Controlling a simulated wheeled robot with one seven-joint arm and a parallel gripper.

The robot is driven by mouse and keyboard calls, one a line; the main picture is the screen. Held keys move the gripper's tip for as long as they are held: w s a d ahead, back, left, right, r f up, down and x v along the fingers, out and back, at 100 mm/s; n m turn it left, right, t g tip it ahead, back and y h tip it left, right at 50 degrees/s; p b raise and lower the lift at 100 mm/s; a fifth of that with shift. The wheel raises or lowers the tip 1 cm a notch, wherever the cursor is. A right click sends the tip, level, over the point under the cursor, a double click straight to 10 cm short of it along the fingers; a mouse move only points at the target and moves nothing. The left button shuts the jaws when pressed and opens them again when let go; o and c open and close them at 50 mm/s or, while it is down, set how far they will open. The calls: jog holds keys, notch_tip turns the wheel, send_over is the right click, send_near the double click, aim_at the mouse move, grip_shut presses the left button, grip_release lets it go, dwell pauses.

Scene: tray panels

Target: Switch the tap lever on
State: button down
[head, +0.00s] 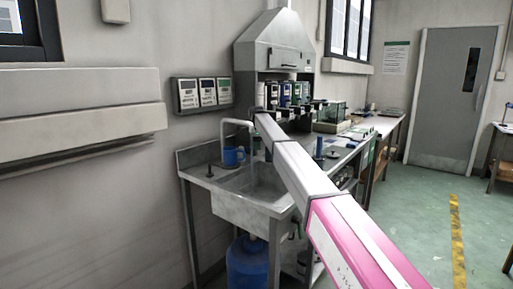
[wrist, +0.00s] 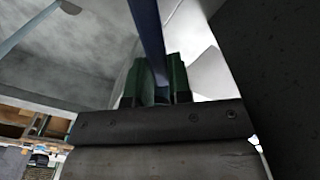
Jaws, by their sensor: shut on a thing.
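The pale, bent tap spout (head: 237,122) rises at the back left of the grey sink (head: 236,203) in the head view. My arm reaches over the sink and hides the tap's right side. My gripper is hidden there. In the wrist view my gripper (wrist: 155,80) has its dark green fingers shut on a narrow blue bar (wrist: 147,25). The bar looks like the tap lever, but its far end is out of view. A pale bluish streak (wrist: 28,22) runs toward the drain (wrist: 70,7); I cannot tell whether it is water.
A blue post (head: 319,148) stands on the bench right of my arm. A blue water jug (head: 247,262) is under the sink. Open green floor (head: 425,215) lies to the right.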

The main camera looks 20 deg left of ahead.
jog(key=c, duration=1)
grip_release()
jog(key=shift+c, duration=0.2)
jog(key=shift+r, duration=0.1)
notch_tip(320, 180, up, 11)
